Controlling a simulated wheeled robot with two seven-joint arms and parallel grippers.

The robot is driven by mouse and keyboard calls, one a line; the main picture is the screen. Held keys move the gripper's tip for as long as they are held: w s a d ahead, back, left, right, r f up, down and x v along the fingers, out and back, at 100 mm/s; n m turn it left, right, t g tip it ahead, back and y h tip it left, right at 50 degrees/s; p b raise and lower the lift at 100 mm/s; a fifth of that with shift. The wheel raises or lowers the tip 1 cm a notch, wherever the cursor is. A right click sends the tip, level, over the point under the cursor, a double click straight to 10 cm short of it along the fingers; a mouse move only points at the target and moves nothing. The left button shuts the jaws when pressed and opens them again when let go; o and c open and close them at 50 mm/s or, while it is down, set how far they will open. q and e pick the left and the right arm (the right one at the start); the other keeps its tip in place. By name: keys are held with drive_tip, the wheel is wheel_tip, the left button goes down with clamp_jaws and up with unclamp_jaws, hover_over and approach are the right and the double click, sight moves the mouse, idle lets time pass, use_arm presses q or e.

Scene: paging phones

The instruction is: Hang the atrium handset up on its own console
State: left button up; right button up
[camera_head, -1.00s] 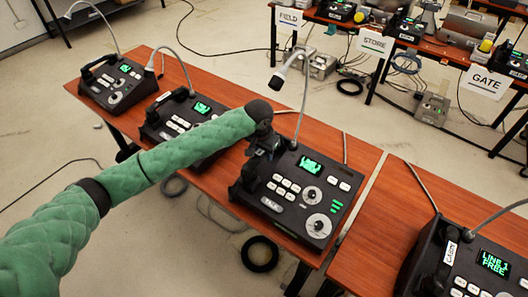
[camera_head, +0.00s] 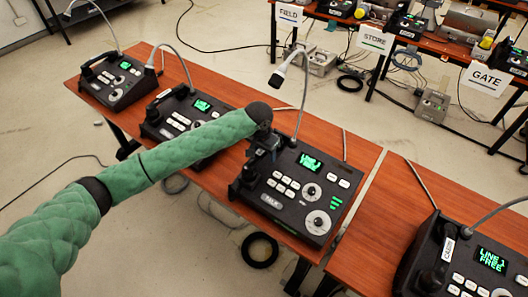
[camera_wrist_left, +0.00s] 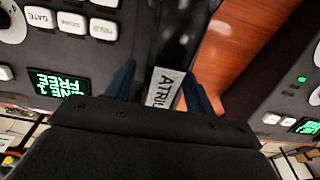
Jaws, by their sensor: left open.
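The atrium handset, dark with a pale label reading "ATRI..." (camera_wrist_left: 163,88), shows between my left gripper's two blue fingers in the left wrist view. My left gripper (camera_wrist_left: 158,88) is open around the label, and I cannot tell whether the fingers touch it. In the head view my left gripper (camera_head: 264,146) is above the left edge of a black console (camera_head: 318,190). The handset's dark lower end (camera_head: 240,188) shows there, along that console's left side. My gripper hides its upper part, so how it sits in the cradle is unclear. My right gripper is not in view.
Two more consoles (camera_head: 118,82) (camera_head: 185,117) with handsets stand to the left on the wooden table (camera_head: 268,106). Another console (camera_head: 470,268) stands on a table at the right. A gooseneck microphone (camera_head: 277,80) rises behind the middle console. Signed desks stand at the back.

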use_arm(q)
drive_tip(key=shift+r, duration=0.2)
drive_tip(key=r, duration=0.1)
drive_tip(key=r+b, duration=0.1)
drive_tip(key=r, duration=0.1)
drive_tip(key=r+b, duration=0.1)
drive_tip(key=r, duration=0.1)
drive_tip(key=shift+s+a+r, duration=0.2)
drive_tip(key=shift+s+a, duration=0.05)
drive_tip(key=shift+s, duration=0.05)
drive_tip(key=shift+s+a+r+b, duration=0.15)
drive_tip(key=shift+r+b, duration=0.2)
drive_tip(key=shift+r, duration=0.6)
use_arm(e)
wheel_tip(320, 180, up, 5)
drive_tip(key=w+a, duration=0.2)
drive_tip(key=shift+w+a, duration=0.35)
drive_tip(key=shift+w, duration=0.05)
use_arm(q)
drive_tip(key=shift+f, duration=0.1)
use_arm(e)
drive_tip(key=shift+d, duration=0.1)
